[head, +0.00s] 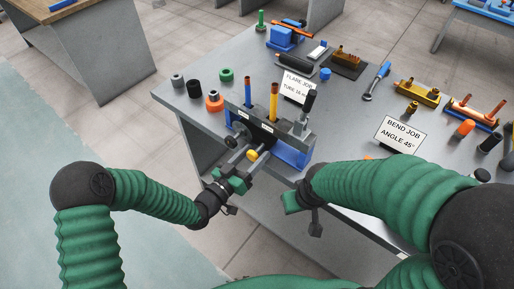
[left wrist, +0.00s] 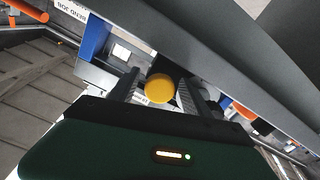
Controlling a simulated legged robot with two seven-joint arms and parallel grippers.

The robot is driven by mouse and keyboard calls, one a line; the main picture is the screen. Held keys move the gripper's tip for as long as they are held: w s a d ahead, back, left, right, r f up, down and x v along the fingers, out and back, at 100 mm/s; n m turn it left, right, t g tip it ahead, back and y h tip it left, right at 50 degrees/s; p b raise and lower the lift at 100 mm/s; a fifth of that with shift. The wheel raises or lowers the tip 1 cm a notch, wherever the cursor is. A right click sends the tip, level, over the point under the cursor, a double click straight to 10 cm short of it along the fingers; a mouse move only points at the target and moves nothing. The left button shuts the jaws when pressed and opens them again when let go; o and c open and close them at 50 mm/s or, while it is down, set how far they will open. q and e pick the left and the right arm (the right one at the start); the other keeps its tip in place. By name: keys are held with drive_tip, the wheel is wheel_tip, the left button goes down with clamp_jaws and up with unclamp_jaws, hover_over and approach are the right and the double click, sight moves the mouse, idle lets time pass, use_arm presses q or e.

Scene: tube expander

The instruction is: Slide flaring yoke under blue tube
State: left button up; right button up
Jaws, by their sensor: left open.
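A grey yoke (head: 302,127) with a dark upright handle sits at the bar's right end, right of both tubes. A yellow knob (head: 253,155) sticks out from the tool's front; a black knob is left of it. My left gripper (head: 246,163) is open at the yellow knob. In the left wrist view the yellow knob (left wrist: 160,88) lies between its two fingers; contact is unclear. My right gripper (head: 305,212) hangs at the table's front edge, its fingers unclear.
The tool's blue base (head: 294,153) stands near the front edge of the grey table (head: 185,91). A flare job sign (head: 298,86) is behind it, a bend job sign (head: 403,134) to the right. An orange fitting (head: 214,102) and several small cylinders stand left.

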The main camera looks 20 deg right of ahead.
use_arm(q)
drive_tip(key=shift+p+v, duration=0.35)
drive_tip(key=shift+v, duration=3.15)
drive_tip(key=s+a+n+g+y+p, duration=0.25)
drive_tip(key=a+g+y+p, duration=0.2)
drive_tip(key=a+y, duration=1.15)
drive_tip(key=s+a+r+n+g+h+p, duration=0.1)
drive_tip(key=s+a+r+n+g, duration=0.3)
drive_tip(key=s+a, duration=0.6)
drive_tip(key=shift+s+r+h+p, duration=0.3)
drive_tip(key=shift+s+h, duration=0.1)
drive_tip(key=shift+s, duration=0.3)
